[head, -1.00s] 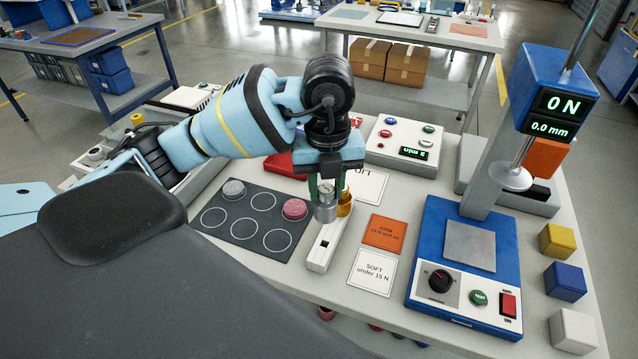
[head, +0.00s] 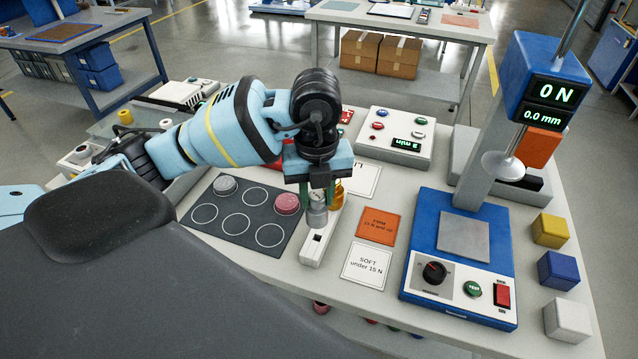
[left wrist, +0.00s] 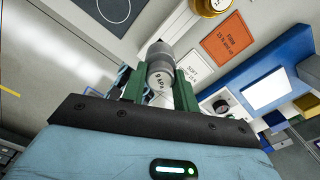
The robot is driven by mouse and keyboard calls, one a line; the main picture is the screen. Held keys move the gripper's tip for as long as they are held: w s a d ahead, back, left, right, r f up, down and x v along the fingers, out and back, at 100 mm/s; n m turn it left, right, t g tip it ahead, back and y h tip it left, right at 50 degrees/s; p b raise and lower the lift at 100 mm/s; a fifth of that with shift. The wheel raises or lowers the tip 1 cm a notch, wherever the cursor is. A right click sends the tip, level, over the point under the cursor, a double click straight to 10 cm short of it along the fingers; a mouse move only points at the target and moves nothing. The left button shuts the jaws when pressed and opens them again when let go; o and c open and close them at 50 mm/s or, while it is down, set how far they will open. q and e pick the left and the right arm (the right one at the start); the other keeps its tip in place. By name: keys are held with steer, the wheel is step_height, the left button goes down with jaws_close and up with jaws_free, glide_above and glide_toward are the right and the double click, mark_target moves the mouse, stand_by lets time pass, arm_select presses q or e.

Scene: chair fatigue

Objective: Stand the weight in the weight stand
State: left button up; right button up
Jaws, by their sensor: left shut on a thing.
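My left gripper (head: 317,197) is shut on a grey metal cylindrical weight (head: 317,217), holding it upright between green fingers. The left wrist view shows the weight (left wrist: 160,66) with dark lettering on its side, between the fingers of the gripper (left wrist: 158,85). The weight stand (head: 312,252) is a long white block on the table with a small dark square opening at its near end. The held weight is over its middle; I cannot tell whether they touch. A brass weight (head: 338,193) is at the stand's far part, partly hidden by my gripper. My right gripper is not in view.
A dark mat (head: 236,228) with circles, holding a grey and a pink disc, lies left of the stand. Orange (head: 376,228) and white (head: 366,266) cards lie right of it. Farther right stands a blue press tester (head: 418,270), with coloured cubes at the table edge.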

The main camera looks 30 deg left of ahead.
mark_target(317, 213)
arm_select(q)
steer(key=shift+f, duration=1.1)
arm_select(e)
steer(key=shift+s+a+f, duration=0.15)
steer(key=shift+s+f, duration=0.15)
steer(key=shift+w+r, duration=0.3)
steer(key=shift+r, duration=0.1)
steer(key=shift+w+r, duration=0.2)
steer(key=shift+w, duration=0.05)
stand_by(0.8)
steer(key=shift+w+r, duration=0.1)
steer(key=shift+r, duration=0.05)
arm_select(q)
steer(key=shift+r+p, duration=0.1)
steer(key=shift+p, duration=0.2)
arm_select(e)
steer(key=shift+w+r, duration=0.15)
arm_select(q)
steer(key=shift+f, duration=0.75)
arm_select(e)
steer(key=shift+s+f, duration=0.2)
